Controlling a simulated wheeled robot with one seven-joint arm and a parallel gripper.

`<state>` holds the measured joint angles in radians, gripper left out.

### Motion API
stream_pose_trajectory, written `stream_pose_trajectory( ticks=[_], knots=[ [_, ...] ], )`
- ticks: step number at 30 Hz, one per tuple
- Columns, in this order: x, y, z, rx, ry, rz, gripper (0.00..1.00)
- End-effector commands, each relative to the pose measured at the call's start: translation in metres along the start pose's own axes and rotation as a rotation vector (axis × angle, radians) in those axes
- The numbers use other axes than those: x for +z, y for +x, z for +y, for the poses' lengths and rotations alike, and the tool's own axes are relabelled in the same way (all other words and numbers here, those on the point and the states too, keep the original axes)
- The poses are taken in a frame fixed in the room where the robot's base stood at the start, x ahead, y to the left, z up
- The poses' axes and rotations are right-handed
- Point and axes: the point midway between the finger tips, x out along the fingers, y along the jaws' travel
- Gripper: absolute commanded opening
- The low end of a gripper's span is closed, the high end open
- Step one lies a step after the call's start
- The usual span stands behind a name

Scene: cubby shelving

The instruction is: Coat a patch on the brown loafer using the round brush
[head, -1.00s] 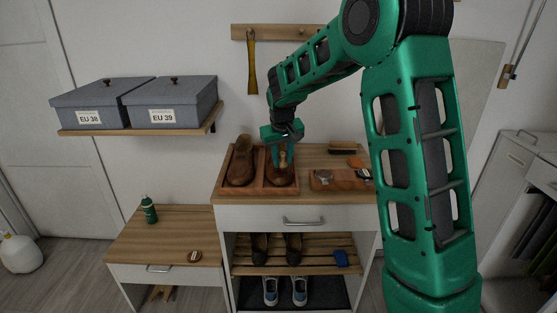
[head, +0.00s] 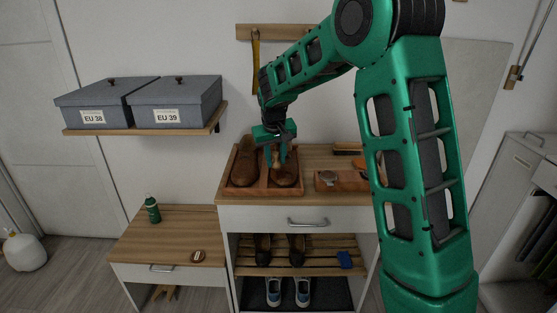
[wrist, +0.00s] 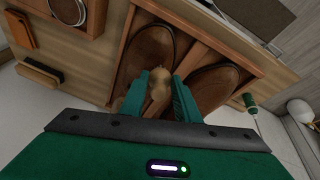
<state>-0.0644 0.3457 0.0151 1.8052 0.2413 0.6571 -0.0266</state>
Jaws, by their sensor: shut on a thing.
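A pair of brown loafers sits in a two-compartment wooden tray (head: 226,185) on top of the cabinet. The left loafer (head: 243,166) and the right loafer (head: 287,178) each have their own compartment. In the wrist view, the right loafer (wrist: 146,48) is at the upper middle and the left loafer (wrist: 213,86) is to its right. My gripper (head: 280,156) is shut on the round brush (wrist: 158,88), a pale wooden one, between its two green fingers. The brush is over the right loafer's compartment near the divider. Whether its bristles touch the leather cannot be told.
A second wooden tray (head: 329,188) with a round tin (head: 328,177) stands right of the shoe tray. A brush (head: 347,148) lies behind it. A green bottle (head: 152,209) stands on the lower cabinet at left. Grey boxes (head: 176,103) sit on a wall shelf.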

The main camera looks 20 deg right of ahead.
Motion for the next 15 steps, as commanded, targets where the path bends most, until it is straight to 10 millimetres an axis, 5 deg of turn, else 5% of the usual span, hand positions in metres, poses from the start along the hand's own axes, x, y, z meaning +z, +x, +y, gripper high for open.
stream_pose_trajectory(
  ticks=[15],
  knots=[
    [-0.016,-0.045,0.008,0.002,0.006,0.001,0.00]
  ],
)
